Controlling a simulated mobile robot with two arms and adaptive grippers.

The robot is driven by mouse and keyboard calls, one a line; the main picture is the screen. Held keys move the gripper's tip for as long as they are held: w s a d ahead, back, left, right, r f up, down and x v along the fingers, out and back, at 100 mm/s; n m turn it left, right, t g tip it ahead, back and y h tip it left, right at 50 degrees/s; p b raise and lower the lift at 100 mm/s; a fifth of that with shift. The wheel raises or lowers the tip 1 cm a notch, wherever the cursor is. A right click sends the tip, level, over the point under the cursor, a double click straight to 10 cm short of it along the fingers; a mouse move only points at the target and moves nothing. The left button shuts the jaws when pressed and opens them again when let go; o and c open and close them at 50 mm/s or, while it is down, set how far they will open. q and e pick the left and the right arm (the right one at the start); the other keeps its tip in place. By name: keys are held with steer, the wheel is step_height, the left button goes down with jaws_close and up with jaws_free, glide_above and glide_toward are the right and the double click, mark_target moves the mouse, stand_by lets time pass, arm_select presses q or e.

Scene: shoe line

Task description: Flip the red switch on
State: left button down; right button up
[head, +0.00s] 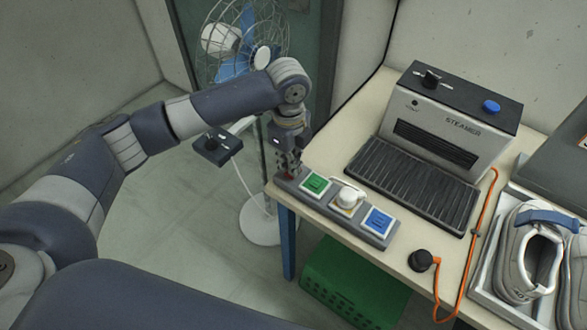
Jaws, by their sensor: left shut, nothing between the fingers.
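A grey switch panel (376,238) lies along the left edge of the table. It carries a green switch (315,183), a white knob (348,197) on a yellow-marked plate and a blue switch (377,221). A small bit of red, likely the red switch (289,177), shows at the panel's far left end, mostly hidden by my left gripper. My left gripper (288,171) points down right over this end, shut and empty. I cannot tell whether it touches the switch or which way the switch is set. My right gripper is not in view.
A steamer (452,120) with a dark ribbed tray (412,186) stands behind the panel. An orange cord (478,225) and a black knob-like piece (420,260) lie at right, beside a tray with grey shoes (527,255). A fan (240,45) stands behind my left arm. A green crate (350,285) is under the table.

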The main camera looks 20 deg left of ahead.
arm_select(q)
steer(key=shift+f, duration=0.9)
stand_by(0.3)
step_height(320, 180, up, 7)
steer(key=p, duration=0.8)
stand_by(0.6)
